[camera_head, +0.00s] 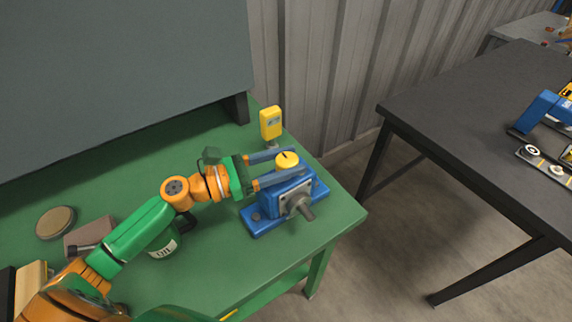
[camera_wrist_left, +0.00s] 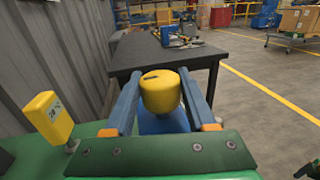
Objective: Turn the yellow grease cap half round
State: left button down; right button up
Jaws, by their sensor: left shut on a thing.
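The yellow grease cap (camera_head: 286,159) sits on top of a blue bearing housing (camera_head: 264,215) with a grey shaft end facing the front. A dark slot mark shows on the cap's top. My left gripper (camera_head: 278,167) reaches in from the left with its two grey-blue fingers on either side of the cap. In the left wrist view the cap (camera_wrist_left: 160,92) stands between the fingers, and the blue housing (camera_wrist_left: 163,124) shows partly below it. The gripper is shut on the cap.
A yellow tag on a stand (camera_head: 270,123) is close behind the gripper. The green bench (camera_head: 330,222) ends just right of the housing. An oil container (camera_head: 162,247), a round disc (camera_head: 55,222) and a block (camera_head: 90,234) are at the left. A black table (camera_head: 455,130) stands apart.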

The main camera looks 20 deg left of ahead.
pick_arm(q)
jog(key=shift+g, duration=0.3)
jog(key=shift+c, duration=1.1)
grip_release()
jog(key=shift+d, duration=0.1)
jog(key=b+v, duration=0.2)
jog(key=v, duration=0.5)
jog(key=shift+b, duration=0.3)
jog(key=shift+f, duration=0.15)
